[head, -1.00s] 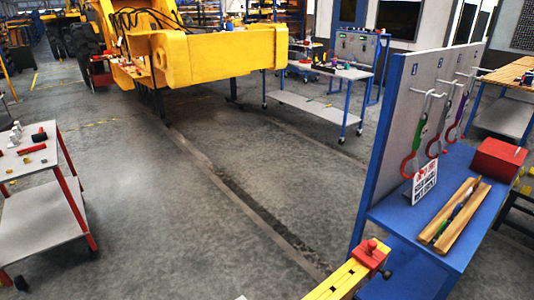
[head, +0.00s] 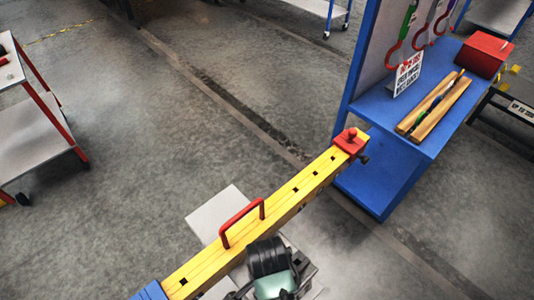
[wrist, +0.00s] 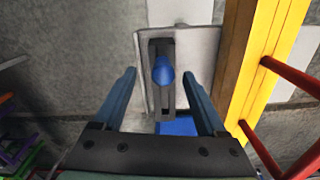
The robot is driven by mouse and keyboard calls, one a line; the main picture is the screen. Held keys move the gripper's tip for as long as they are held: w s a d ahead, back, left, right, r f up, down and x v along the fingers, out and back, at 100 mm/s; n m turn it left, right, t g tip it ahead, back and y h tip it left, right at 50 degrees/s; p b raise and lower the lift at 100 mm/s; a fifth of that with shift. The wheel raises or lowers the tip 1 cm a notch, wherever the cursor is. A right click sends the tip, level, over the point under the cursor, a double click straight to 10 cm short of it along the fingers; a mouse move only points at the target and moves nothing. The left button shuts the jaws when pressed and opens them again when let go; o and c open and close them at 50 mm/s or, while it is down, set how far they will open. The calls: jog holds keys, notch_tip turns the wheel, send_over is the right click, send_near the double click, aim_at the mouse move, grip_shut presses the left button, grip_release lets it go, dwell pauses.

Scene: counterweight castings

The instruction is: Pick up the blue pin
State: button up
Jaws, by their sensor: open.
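The blue pin (wrist: 163,72) shows in the wrist view, standing in the dark slot of a pale grey plate (wrist: 205,48). My gripper (wrist: 160,76) is open, with one dark blue finger on each side of the pin and a clear gap to it on both sides. The fingers do not touch the pin in this view. How far the fingertips are above the plate I cannot tell. In the head view I cannot make out the pin; my arm covers the area at the bottom middle.
A yellow beam (head: 290,194) with a red handle (head: 241,222) and red end block (head: 350,141) runs beside the plate; it is close right in the wrist view (wrist: 265,60). A blue stand (head: 385,180) is at right, a trolley (head: 40,115) at left. Open floor lies between.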

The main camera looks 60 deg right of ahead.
jog(key=shift+w+d+f+p, duration=0.1)
jog(key=shift+d+f+p, duration=0.1)
jog(key=shift+f, duration=0.95)
jog(key=shift+w+d+f+p, duration=0.1)
jog(key=shift+f+p, duration=0.05)
jog(key=shift+f, duration=1)
grip_shut()
